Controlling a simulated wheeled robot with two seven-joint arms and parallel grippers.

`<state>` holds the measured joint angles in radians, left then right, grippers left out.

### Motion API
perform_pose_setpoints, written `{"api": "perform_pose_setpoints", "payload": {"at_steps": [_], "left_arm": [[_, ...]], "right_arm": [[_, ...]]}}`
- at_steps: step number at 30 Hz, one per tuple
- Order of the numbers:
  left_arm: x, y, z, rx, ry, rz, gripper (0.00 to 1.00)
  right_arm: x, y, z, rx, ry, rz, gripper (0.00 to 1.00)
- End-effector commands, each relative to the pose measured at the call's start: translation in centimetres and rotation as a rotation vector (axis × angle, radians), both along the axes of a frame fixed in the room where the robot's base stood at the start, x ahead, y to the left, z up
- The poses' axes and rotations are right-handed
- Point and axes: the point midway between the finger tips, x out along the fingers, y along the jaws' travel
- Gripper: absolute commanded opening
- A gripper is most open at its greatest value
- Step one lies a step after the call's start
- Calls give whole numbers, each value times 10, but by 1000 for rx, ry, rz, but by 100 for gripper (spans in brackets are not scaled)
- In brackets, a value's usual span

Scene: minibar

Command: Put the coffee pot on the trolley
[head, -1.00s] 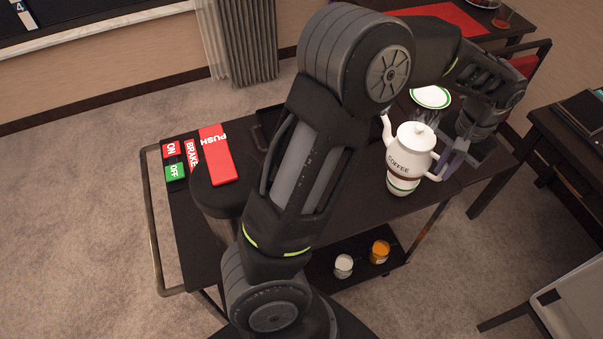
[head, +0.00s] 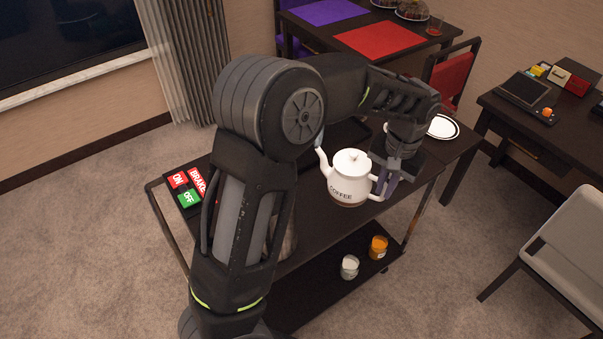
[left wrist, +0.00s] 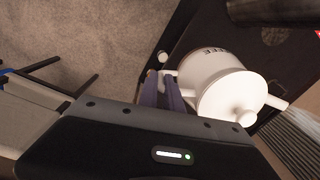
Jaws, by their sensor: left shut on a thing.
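The white coffee pot (head: 348,180), lettered COFFEE, is upright over the dark trolley (head: 318,222) near its front edge. My left gripper (head: 388,184) is shut on the pot's handle, at the pot's right side. The spout points left. I cannot tell whether the pot's base touches the trolley top. In the left wrist view, the pot (left wrist: 222,92) shows beside the purple fingers (left wrist: 162,90) at its handle. My left arm hides much of the trolley's left part. My right gripper is not in view.
Red and green BRAKE, ON and OFF labels (head: 185,188) are at the trolley's left end. A white plate (head: 443,127) lies right of my gripper. Two small jars (head: 378,247) stand on the lower shelf. A chair (head: 565,245) and a dark table (head: 540,115) are at right.

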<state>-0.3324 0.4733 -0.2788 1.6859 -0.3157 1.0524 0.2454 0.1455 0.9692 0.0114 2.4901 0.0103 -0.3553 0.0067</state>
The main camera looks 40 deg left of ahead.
Motion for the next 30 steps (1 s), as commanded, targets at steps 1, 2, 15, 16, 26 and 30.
{"api": "perform_pose_setpoints", "payload": {"at_steps": [1,2,15,16,26,30], "left_arm": [[1,0,2,1,-3,0,0],[1,0,2,1,-3,0,0],[-2,19,-3,0,-5,-206,0],[-2,22,-4,0,-5,-249,0],[-13,73,-9,2,-7,-868,0],[-19,96,-9,3,-7,-1147,0]], "right_arm": [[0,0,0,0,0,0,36],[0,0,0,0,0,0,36],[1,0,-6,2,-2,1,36],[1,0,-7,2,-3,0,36],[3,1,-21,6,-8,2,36],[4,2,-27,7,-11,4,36]]}}
